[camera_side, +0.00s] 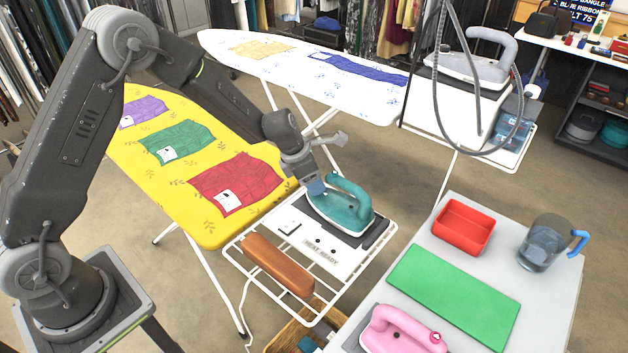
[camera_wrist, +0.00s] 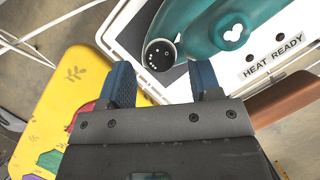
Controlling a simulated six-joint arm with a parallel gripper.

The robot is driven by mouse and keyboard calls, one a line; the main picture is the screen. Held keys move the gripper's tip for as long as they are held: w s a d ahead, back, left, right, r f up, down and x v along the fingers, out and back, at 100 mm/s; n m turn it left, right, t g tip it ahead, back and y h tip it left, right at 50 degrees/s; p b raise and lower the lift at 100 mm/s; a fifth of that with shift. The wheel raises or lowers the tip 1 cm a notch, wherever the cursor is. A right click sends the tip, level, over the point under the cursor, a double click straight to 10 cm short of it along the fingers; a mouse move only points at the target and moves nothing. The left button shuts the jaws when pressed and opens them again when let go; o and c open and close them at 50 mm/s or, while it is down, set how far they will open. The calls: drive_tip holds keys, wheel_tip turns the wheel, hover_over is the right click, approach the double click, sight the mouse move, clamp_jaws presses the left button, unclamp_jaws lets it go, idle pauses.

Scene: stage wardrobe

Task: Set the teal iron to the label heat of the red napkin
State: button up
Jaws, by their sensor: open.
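The teal iron (camera_side: 342,205) sits on a plate on the wire rack beside the yellow ironing board. In the wrist view its round dark dial (camera_wrist: 161,55) with white dots lies just ahead of my gripper (camera_wrist: 163,82), roughly between the two blue fingers. The fingers are apart with nothing between them; I cannot tell whether they touch the iron. In the side view my gripper (camera_side: 316,188) is at the iron's left end. The red napkin (camera_side: 255,178) lies flat on the yellow board; its white label (camera_side: 227,199) bears a mark too small to read.
A brown roll (camera_side: 278,264) lies at the rack's front beside the HEAT READY plate (camera_side: 322,255). Green (camera_side: 178,141) and purple (camera_side: 143,110) napkins share the yellow board. A pink iron (camera_side: 402,332), green mat (camera_side: 455,290), red tray (camera_side: 463,228) and jug (camera_side: 545,245) occupy the grey table.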

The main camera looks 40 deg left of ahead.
drive_tip(key=shift+w+d+f, duration=0.15)
drive_tip(key=shift+f, duration=0.35)
drive_tip(key=c, duration=0.9)
drive_tip(key=shift+c, duration=0.2)
